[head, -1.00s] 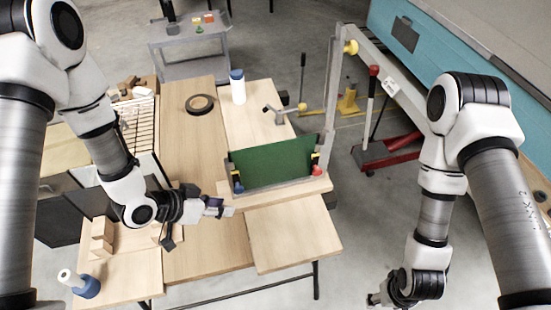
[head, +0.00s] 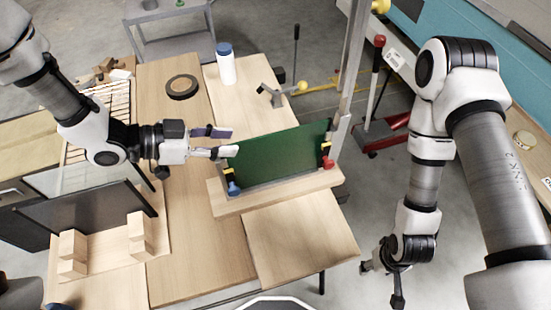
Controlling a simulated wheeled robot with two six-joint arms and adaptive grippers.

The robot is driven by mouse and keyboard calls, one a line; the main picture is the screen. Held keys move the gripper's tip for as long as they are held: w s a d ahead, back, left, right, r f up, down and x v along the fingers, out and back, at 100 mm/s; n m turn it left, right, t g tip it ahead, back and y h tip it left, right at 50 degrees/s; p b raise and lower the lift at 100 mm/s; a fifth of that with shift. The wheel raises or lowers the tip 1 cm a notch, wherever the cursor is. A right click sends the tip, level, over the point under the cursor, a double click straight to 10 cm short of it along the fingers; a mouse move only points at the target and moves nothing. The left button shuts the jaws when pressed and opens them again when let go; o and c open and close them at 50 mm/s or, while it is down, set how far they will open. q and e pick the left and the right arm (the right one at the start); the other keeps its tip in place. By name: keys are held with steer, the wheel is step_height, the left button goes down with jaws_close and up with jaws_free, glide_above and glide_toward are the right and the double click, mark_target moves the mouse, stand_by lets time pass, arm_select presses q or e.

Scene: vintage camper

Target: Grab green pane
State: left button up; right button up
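The green pane (head: 282,154) stands upright in a grey frame on a raised wooden block (head: 279,196) in the head view. A blue and yellow clamp (head: 231,182) is at its lower left and a red one (head: 327,157) at its right. My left gripper (head: 232,142) is just left of the pane's upper left edge, with its two fingers apart, pointing at the pane. I cannot tell whether a fingertip touches it. My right gripper (head: 382,281) hangs low at the right, away from the table, and its fingers are hard to make out.
A white bottle with a blue cap (head: 226,65), a black tape ring (head: 182,87) and a small grey tool (head: 269,95) are behind the pane. A dark panel (head: 85,216) and wooden blocks (head: 139,235) stand at left. A grey post (head: 352,70) rises behind the pane's right end.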

mark_target(256, 138)
arm_select(q)
steer(key=shift+w+d+f+p, duration=0.5)
steer(key=shift+w+d+f, duration=0.35)
steer(key=shift+w+d, duration=0.2)
steer(key=p+x, duration=0.2)
steer(key=x, duration=0.3)
steer(key=shift+d+r, duration=0.1)
steer(key=shift+r, duration=0.05)
jaws_close()
arm_select(e)
steer(key=r, duration=0.2)
steer(key=shift+w+a+r, duration=0.15)
steer(key=shift+w+r, duration=0.2)
